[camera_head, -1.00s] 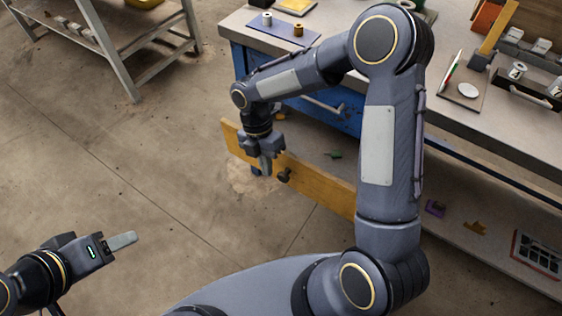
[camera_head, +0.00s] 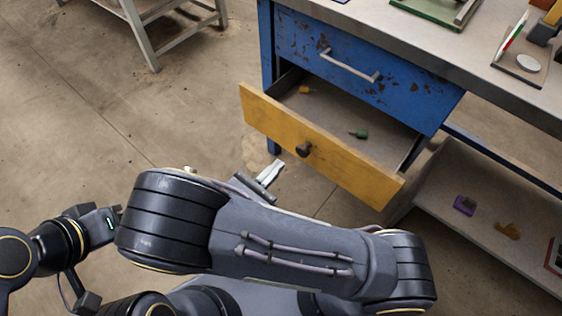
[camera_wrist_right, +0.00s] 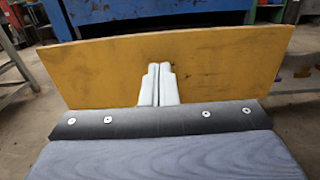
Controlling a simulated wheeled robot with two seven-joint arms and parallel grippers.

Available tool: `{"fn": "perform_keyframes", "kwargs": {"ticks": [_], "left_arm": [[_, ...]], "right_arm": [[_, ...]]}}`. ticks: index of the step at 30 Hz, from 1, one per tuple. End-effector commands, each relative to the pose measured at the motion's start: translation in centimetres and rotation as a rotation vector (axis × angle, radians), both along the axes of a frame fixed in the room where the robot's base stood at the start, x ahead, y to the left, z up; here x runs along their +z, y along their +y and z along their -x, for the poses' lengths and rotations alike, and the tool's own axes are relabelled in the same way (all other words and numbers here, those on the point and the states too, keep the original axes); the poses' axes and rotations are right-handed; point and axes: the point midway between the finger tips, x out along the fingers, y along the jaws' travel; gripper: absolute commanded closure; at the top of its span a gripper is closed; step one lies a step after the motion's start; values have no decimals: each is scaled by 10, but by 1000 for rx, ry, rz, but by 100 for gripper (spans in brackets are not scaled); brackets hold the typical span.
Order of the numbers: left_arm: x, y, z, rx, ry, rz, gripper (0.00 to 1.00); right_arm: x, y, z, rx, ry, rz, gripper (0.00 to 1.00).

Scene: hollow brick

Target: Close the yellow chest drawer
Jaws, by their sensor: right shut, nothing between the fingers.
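The yellow chest drawer (camera_head: 335,150) is pulled out below the blue drawer of the workbench. Its open inside shows a small green item (camera_head: 358,133) and a small orange item (camera_head: 306,90). A dark round knob (camera_head: 304,149) sits on its yellow front. My right gripper (camera_head: 270,174) is shut and empty, in front of the drawer front and below left of the knob. In the right wrist view the shut fingers (camera_wrist_right: 157,85) point at the yellow front (camera_wrist_right: 215,70); contact cannot be told. My left gripper (camera_head: 113,222) is at the lower left, away from the drawer, its fingers mostly hidden.
The blue drawer (camera_head: 360,70) above, with a metal handle, is shut. A lower shelf (camera_head: 480,215) at the right holds a purple item (camera_head: 464,205) and an orange item (camera_head: 508,230). A grey metal rack (camera_head: 150,40) stands at the upper left. Floor in front is clear.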

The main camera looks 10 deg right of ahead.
Motion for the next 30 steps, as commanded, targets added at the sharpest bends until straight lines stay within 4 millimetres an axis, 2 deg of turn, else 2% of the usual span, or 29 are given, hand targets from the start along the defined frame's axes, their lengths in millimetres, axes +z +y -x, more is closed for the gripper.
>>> {"fn": "perform_keyframes", "kwargs": {"ticks": [9, 15, 21, 30], "left_arm": [[-15, 0, 0, 0, 0, 0, 50], [-23, 0, 0, 0, 0, 0, 50], [-26, 0, 0, 0, 0, 0, 50], [-26, 0, 0, 0, 0, 0, 50]], "right_arm": [[-3, -55, -41, -8, 3, 0, 100], [-2, -82, -61, -6, 4, -2, 100], [-1, -94, -72, -5, 3, -3, 100], [0, -95, -73, -3, 4, -2, 100]]}}
